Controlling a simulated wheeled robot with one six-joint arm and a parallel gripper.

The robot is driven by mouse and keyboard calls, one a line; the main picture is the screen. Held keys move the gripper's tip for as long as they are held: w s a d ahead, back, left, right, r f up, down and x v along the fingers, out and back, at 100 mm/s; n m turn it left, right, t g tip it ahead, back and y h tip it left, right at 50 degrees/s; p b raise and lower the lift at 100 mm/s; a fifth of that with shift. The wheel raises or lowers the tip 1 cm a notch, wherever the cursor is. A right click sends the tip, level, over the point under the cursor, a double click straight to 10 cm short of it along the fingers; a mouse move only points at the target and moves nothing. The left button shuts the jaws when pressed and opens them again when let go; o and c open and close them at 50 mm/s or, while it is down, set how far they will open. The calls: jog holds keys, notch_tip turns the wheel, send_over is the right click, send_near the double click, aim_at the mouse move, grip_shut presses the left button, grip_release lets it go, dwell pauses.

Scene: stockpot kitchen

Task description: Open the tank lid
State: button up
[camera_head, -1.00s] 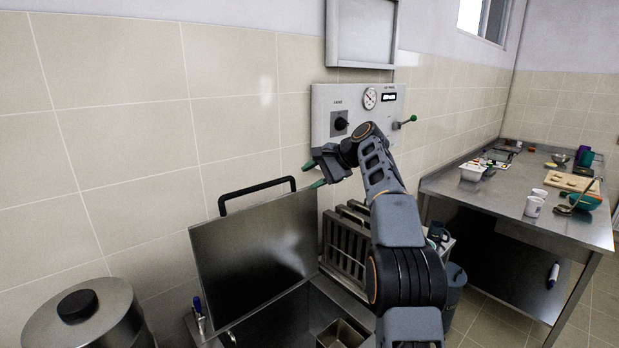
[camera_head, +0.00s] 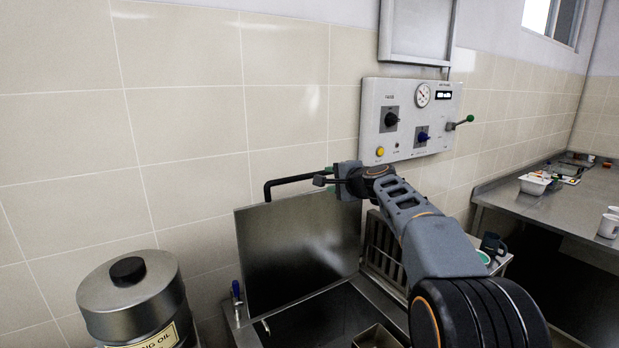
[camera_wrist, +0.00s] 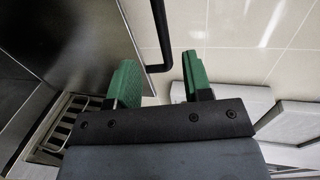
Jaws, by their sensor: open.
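The tank lid (camera_head: 300,250) is a flat metal panel standing raised above the tank (camera_head: 318,318), tilted up near the tiled wall. Its black bar handle (camera_head: 290,180) runs along the lid's top edge. In the wrist view the handle (camera_wrist: 161,35) shows just beyond the green fingertips, with the lid (camera_wrist: 85,35) to the left. My gripper (camera_head: 328,185) is at the right end of the handle in the head view. In the wrist view my gripper (camera_wrist: 158,80) is open, its two fingers apart with nothing between them. I cannot tell whether it touches the handle.
A control panel (camera_head: 407,120) with knobs and a gauge hangs on the wall behind my arm. A metal oil canister (camera_head: 135,295) stands at the left. A steel table (camera_head: 560,210) with dishes is at the right. The wall above the lid is bare.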

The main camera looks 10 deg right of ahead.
aim_at(311, 176)
jog(key=p+x, duration=0.5)
jog(key=x, duration=0.6)
jog(key=shift+w+a+r+p, duration=0.15)
jog(key=shift+a+p, duration=0.05)
jog(key=shift+p, duration=0.2)
jog(key=shift+p+x, duration=0.45)
jog(key=shift+x, duration=0.55)
jog(key=shift+c, duration=0.4)
grip_shut()
jog(key=shift+f, duration=0.25)
